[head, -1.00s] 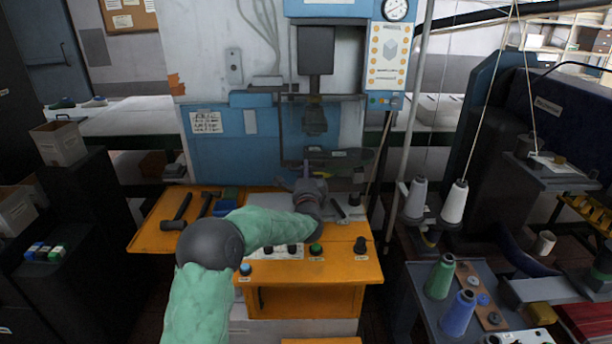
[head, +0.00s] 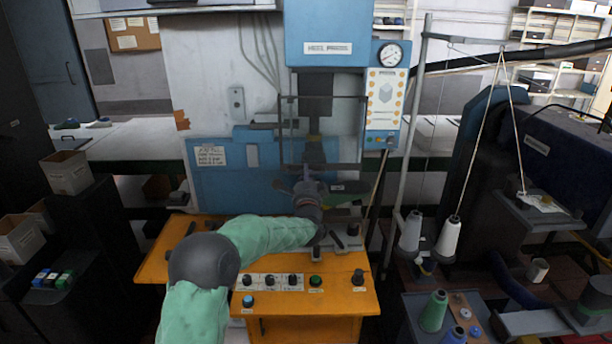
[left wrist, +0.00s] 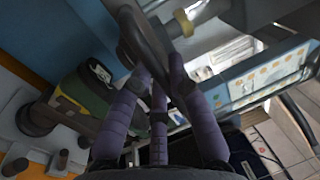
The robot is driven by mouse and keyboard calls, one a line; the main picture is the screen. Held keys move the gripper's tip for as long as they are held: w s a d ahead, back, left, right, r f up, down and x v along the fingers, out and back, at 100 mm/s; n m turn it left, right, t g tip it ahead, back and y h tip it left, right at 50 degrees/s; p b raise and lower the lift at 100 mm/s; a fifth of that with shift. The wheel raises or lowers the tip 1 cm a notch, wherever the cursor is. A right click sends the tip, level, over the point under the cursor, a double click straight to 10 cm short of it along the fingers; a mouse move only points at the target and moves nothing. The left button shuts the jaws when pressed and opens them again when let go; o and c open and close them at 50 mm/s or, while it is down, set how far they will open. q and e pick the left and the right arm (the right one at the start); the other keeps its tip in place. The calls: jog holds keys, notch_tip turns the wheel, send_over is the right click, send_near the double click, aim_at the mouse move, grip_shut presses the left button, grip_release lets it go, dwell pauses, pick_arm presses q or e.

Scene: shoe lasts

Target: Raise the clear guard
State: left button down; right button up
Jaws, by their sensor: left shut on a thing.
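The clear guard (head: 347,135) is a see-through pane with a dark frame in front of the ram of the blue heel press (head: 328,50). Its upper edge is near the ram's black block. My left gripper (head: 309,176) is at the guard's lower edge, shut on it. In the left wrist view, the purple fingers of my left gripper (left wrist: 160,85) close around a dark bar or handle (left wrist: 140,42); the exact contact is partly hidden. My right gripper is not in view.
An orange bench (head: 310,300) with several knobs lies under my left arm. A dark green item (head: 347,187) with a label lies below the ram. Thread cones (head: 449,236) and a grey post stand at the right.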

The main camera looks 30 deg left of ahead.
pick_arm(q)
jog(key=c, duration=1.2)
grip_release()
jog(key=shift+d, duration=0.1)
jog(key=v, duration=1.2)
jog(key=shift+r, duration=0.1)
